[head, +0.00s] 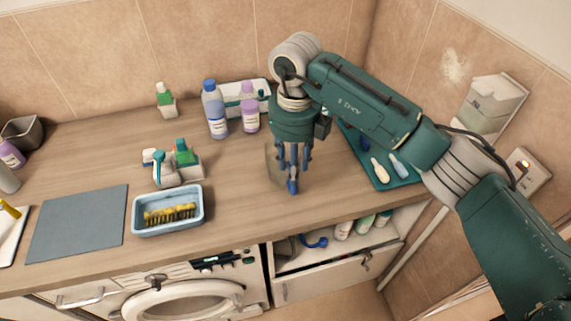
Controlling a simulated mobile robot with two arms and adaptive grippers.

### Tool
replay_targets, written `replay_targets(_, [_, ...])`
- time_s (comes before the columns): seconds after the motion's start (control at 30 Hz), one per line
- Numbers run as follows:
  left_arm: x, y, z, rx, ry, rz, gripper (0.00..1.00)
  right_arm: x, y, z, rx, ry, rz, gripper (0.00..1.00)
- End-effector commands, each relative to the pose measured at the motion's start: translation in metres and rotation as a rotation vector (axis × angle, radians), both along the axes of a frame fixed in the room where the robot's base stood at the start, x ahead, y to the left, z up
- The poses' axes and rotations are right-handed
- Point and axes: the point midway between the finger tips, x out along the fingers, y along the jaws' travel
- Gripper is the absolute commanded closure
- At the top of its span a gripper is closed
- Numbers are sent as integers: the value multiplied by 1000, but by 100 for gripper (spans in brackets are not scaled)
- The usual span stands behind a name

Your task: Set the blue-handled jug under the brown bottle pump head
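My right gripper (294,166) points down over the counter, right of centre. Its fingers are at a blue handle (292,187), which shows just below the fingertips. A tan, translucent body (273,164), seemingly the jug's, shows behind and left of the fingers, mostly hidden by them. The fingers look spread around the handle's upper part, but I cannot tell if they grip it. I cannot make out a brown bottle with a pump head; the gripper and arm cover part of the counter. My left gripper is not in view.
A blue bottle (214,110) and purple bottle (250,110) stand behind left. A teal tray (399,176) holds small bottles at right. A blue basin (168,226) with a yellow brush and a grey mat (78,224) lie left.

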Motion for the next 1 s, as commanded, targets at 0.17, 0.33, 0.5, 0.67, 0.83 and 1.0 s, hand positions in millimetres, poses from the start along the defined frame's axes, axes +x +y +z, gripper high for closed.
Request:
replay_targets(0.17, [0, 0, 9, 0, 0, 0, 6, -1, 0, -11, 1, 3, 1, 65])
replay_targets(0.33, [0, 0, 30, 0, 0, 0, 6, -2, -3, -34, 1, 6, 1, 65])
replay_targets(0.5, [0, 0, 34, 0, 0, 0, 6, -1, -3, -56, 3, 3, 1, 65])
replay_targets(0.67, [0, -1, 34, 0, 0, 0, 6, 0, -3, -60, 2, 0, 3, 65])
replay_targets(0.83, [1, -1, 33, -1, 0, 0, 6, 0, -3, -60, 3, 1, 3, 77])
replay_targets(1.0, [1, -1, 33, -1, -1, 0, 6, 0, -2, -60, 3, 1, 3, 100])
